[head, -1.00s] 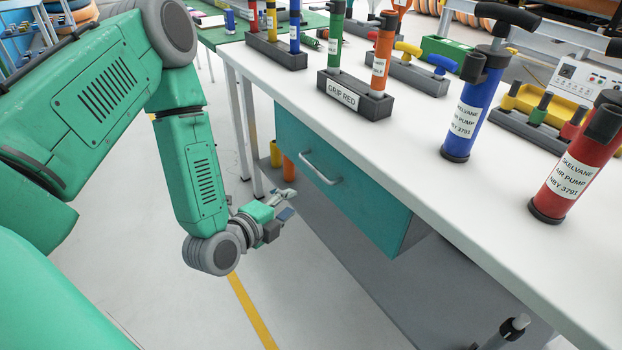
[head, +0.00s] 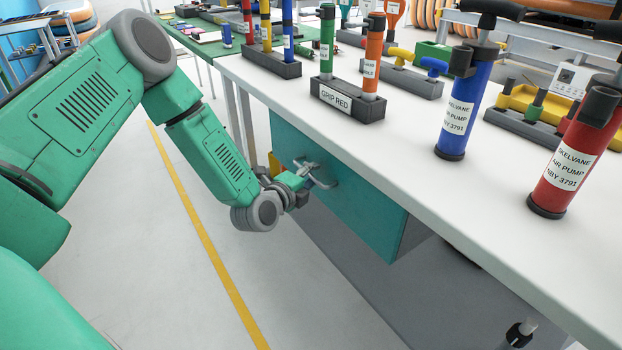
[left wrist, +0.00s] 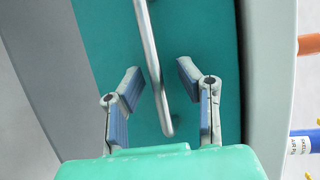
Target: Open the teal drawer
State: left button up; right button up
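The teal drawer (head: 355,205) is under the white workbench, and its front looks closed. Its silver bar handle (head: 322,182) is on the front. My left gripper (head: 306,174) is at the handle, partly covering it. In the left wrist view, the handle (left wrist: 152,60) runs between the two spread fingers of my left gripper (left wrist: 161,82), with a gap on each side. The teal front (left wrist: 205,30) fills the background there. My right gripper is not in view.
The white workbench top (head: 400,145) overhangs the drawer. On it stand a blue pump (head: 465,105), a red pump (head: 568,165) and a grey "GRIP RED" holder (head: 348,100) with green and orange tubes. The floor (head: 180,270) left of the bench is clear, with a yellow line.

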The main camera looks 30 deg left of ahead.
pick_arm(q)
jog(key=shift+w, duration=0.25)
jog(key=shift+a+f, duration=0.2)
jog(key=shift+a, duration=0.35)
jog(key=shift+a+f, duration=0.1)
jog(key=shift+a, duration=0.2)
grip_shut()
jog(key=shift+s+d, duration=0.1)
jog(key=shift+d, duration=0.45)
jog(key=shift+s, duration=0.15)
jog(key=shift+c, duration=0.7)
grip_release()
jog(key=shift+o, duration=0.7)
jog(key=shift+s+d, duration=0.1)
jog(key=s+r+p, duration=0.3)
jog(key=s+p, duration=0.5)
jog(key=s, duration=0.7)
jog(key=shift+s+r, duration=0.2)
jog(key=shift+s, duration=0.1)
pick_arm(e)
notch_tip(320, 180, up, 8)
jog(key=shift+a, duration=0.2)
